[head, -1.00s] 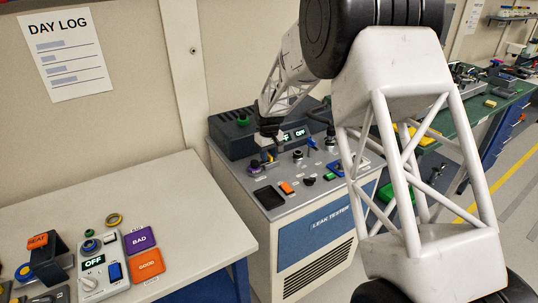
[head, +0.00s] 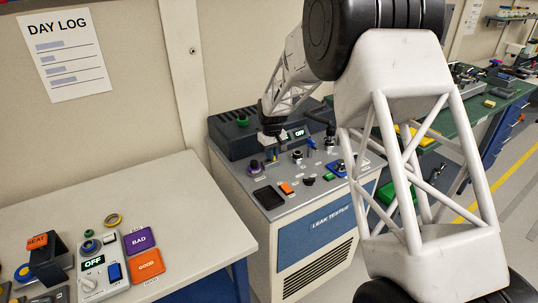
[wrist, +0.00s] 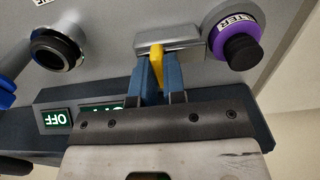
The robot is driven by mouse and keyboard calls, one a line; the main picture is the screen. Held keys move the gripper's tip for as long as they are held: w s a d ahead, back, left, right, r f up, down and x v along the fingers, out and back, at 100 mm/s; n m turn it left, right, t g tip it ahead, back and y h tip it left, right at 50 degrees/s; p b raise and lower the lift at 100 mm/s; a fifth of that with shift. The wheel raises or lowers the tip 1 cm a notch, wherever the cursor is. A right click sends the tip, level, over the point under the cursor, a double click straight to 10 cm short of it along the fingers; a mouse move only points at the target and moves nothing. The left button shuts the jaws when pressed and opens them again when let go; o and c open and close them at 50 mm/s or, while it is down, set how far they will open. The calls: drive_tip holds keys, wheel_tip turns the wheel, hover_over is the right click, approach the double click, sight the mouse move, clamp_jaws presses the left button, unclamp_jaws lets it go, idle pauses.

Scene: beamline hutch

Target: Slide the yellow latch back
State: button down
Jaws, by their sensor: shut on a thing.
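The yellow latch (wrist: 157,56) shows in the wrist view, at a metal guide plate (wrist: 168,36) on the grey panel. My gripper (wrist: 158,66) has its two blue fingers on either side of the latch, closed on it. The fingers hide part of the latch. In the head view my gripper (head: 272,152) is down at the back left of the leak tester's top (head: 300,182), near the dark raised console. The latch is too small and covered there to make out clearly.
A purple knob with a black cap (wrist: 238,45) stands close to the right of the latch in the wrist view. A black round fitting (wrist: 57,48) is at left. Green OFF displays (wrist: 57,118) sit on the console beside my gripper. The bench (head: 190,215) is at left.

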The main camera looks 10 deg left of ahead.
drive_tip(key=c, duration=1.2)
unclamp_jaws()
drive_tip(key=shift+w+d, duration=0.15)
drive_tip(key=shift+r, duration=0.1)
drive_tip(key=shift+r, duration=3.85)
